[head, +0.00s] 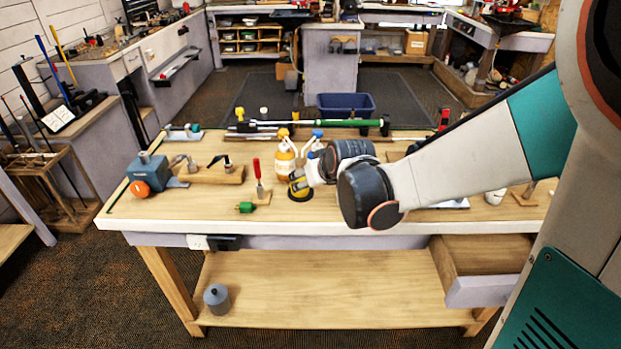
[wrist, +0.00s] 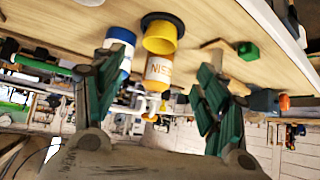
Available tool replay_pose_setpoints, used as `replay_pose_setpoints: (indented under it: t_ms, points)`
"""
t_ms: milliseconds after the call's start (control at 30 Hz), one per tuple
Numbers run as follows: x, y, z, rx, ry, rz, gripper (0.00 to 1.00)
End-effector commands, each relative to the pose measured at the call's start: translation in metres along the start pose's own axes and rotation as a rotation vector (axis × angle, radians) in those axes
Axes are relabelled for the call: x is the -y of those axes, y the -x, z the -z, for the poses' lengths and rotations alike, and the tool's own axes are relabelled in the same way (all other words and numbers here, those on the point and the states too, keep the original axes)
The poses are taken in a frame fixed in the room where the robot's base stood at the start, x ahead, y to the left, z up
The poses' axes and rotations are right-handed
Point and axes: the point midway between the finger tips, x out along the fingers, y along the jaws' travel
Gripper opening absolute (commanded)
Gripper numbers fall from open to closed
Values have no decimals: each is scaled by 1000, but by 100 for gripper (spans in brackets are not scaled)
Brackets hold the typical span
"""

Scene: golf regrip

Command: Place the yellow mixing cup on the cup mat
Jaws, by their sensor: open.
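The yellow mixing cup (wrist: 160,38) stands upright on a dark round mat (wrist: 176,18), which looks like the cup mat; the wrist view is upside down. In the head view the cup (head: 297,186) is partly hidden by my gripper (head: 303,180), with a dark rim of the mat (head: 300,198) below it. In the wrist view my gripper (wrist: 158,88) is open, its green-and-grey fingers spread wide. The cup lies beyond the fingertips, in the gap between them, and no contact shows.
An orange-labelled resin bottle (head: 286,158) stands just behind the cup, with a blue-topped white bottle (head: 316,143) beside it. A red-handled tool (head: 258,178) and a green piece (head: 245,207) are to the left. The bench front is clear; a drawer (head: 487,280) hangs open at right.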

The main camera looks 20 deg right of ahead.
Motion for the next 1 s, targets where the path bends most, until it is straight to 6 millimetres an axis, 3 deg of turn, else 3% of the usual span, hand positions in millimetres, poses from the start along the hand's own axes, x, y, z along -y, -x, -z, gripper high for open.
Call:
replay_pose_setpoints:
  t_ms: [167,367,700,1000]
  points:
    - [3,23,-3,11,-3,-1,66]
    - [10,80,-20,47,-14,-9,66]
    - [22,172,-74,114,-39,-28,66]
    - [26,217,-123,157,-55,-47,66]
